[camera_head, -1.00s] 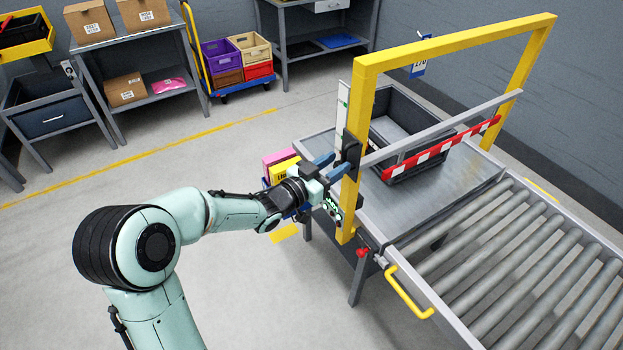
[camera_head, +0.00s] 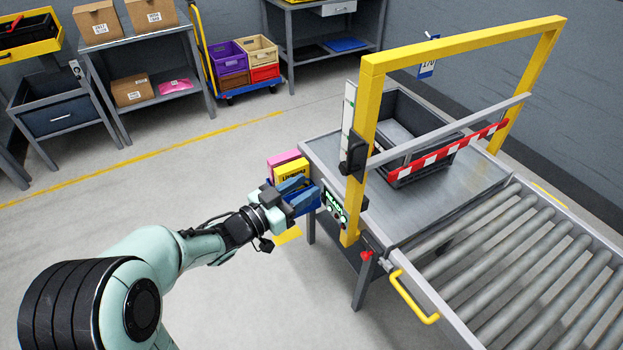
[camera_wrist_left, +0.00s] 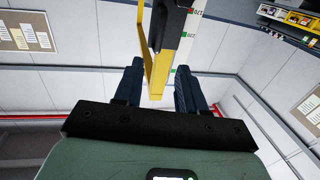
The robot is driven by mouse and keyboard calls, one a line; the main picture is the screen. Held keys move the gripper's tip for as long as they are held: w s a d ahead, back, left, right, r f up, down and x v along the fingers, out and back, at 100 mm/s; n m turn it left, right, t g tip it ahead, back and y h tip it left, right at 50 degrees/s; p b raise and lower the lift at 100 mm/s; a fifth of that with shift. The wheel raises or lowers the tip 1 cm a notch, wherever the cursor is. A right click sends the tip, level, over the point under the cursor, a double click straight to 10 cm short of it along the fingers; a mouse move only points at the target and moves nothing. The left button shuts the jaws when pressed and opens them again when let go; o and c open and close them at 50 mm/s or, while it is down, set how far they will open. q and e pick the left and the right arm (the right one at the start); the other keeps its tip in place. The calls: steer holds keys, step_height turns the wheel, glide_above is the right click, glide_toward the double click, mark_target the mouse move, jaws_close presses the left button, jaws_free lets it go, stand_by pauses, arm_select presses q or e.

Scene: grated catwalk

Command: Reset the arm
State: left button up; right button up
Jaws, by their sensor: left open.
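My left arm (camera_head: 160,255) comes in from the lower left in the head view. Its gripper (camera_head: 302,190) is open, with blue fingers, just left of the yellow gate frame (camera_head: 366,110). It appears apart from the black handle block (camera_head: 354,155) on the gate's near post. In the left wrist view the two dark blue fingers (camera_wrist_left: 158,82) stand apart with nothing gripped. The yellow post (camera_wrist_left: 156,78) and a white scale strip (camera_wrist_left: 190,40) show beyond and between them. My right gripper is not in view.
A grey bar and a red-and-white striped bar (camera_head: 450,150) cross the gate. A dark crate (camera_head: 405,115) sits on the metal table behind them. A roller conveyor (camera_head: 520,260) runs at right. Pink and yellow boxes (camera_head: 289,169) are beside the gripper. Open floor lies to the left.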

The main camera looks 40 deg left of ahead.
arm_select(q)
steer(key=shift+f, duration=0.15)
steer(key=d+f+n+g+y, duration=0.1)
steer(key=d+f+n+g, duration=0.2)
steer(key=f, duration=1.1)
steer(key=d+f+n+g+y, duration=0.1)
steer(key=f+n+g, duration=0.3)
steer(key=f, duration=1)
steer(key=s+d+f+g+h, duration=0.2)
steer(key=s+d+f+g, duration=0.55)
steer(key=f, duration=0.65)
steer(key=s+d+f+g, duration=0.2)
steer(key=s+d+f, duration=0.1)
steer(key=s, duration=0.4)
steer(key=s+d+f+g, duration=0.2)
steer(key=s+d, duration=0.3)
steer(key=s, duration=0.3)
steer(key=shift+s+d+f+m, duration=0.25)
steer(key=shift+d+f+m, duration=0.1)
steer(key=shift+f, duration=0.1)
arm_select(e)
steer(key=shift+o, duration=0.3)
